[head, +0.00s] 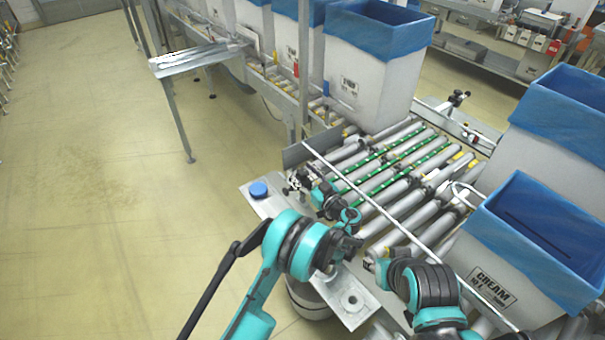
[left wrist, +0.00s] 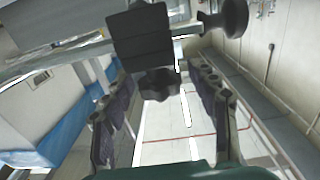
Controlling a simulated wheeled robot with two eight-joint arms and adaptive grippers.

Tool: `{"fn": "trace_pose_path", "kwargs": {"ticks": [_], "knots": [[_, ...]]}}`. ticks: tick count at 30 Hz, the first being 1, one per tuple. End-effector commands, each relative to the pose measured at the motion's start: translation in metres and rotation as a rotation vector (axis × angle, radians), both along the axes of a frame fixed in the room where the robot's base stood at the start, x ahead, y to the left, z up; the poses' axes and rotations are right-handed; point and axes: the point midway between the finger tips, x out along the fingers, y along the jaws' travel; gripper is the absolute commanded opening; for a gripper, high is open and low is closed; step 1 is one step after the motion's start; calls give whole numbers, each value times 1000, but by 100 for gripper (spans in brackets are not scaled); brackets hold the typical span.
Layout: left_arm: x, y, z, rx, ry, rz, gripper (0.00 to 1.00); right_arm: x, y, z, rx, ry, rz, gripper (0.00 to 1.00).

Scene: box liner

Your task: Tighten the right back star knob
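A black star knob (left wrist: 158,84) shows in the left wrist view, below a dark clamp block (left wrist: 140,38). It lies between the two fingers of my left gripper (left wrist: 160,78), which are spread wide and appear apart from it. In the head view my left gripper (head: 297,183) is at the left end of the roller conveyor, by the guide rail, and the knob there is too small to make out. A second dark knob (left wrist: 234,16) is at the upper right of the wrist view.
A thin guide rail (head: 385,213) crosses above the rollers (head: 400,165). Another dark clamp (head: 456,98) is on the far side. White boxes with blue liners (head: 365,80) stand behind, and a CREAM box (head: 495,287) stands at right. A blue button (head: 258,189) is near my gripper. The left floor is clear.

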Motion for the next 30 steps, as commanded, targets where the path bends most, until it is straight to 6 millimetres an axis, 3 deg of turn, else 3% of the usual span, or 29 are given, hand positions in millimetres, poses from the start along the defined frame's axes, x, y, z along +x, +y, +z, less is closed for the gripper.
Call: {"fn": "trace_pose_path", "kwargs": {"ticks": [1,6,19,30], "knots": [[0,0,0,0,0,0,48,0,0,0,0,0,0,40],[0,0,0,0,0,0,8,0,0,0,0,0,0,40],[-1,1,0,0,0,-67,8,0,0,0,0,0,0,40],[-1,3,0,0,0,-352,8,0,0,0,0,0,0,40]]}}
